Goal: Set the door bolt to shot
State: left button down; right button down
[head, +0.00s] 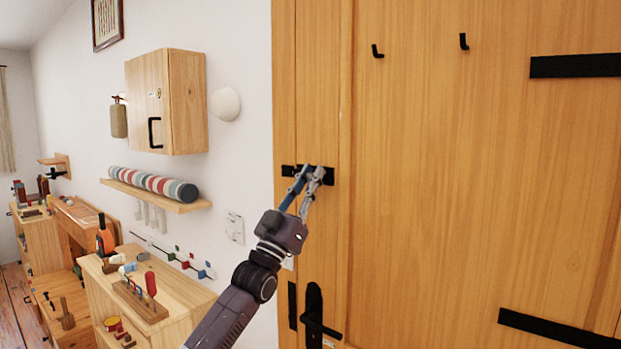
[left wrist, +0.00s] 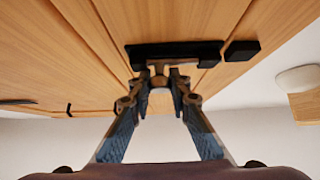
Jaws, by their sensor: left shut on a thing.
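The black door bolt (head: 328,176) is mounted on the wooden door near its left edge, with the black keeper (head: 288,170) on the frame to its left. In the left wrist view the bolt (left wrist: 180,50) is a dark bar with a small knob (left wrist: 159,69), and the keeper (left wrist: 242,50) sits to its right across a narrow gap. My right gripper is not in view.
A black lever handle (head: 314,312) is on the door below the bolt. Black hooks (head: 377,51) and strap hinges (head: 560,335) are also on the door. A wall cabinet (head: 170,102), a shelf with a striped roll (head: 155,185) and a cluttered bench (head: 165,290) stand left.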

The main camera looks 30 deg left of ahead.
aim_at(297, 175)
pick_arm(q)
jog(key=a+b, duration=0.1)
jog(key=a, duration=0.2)
jog(key=shift+w+a+r, duration=0.1)
jog(key=shift+a, duration=0.2)
jog(key=c, duration=2.2)
grip_release()
jog(key=o, duration=0.4)
jog(key=shift+a, duration=0.25)
jog(key=shift+d, duration=0.1)
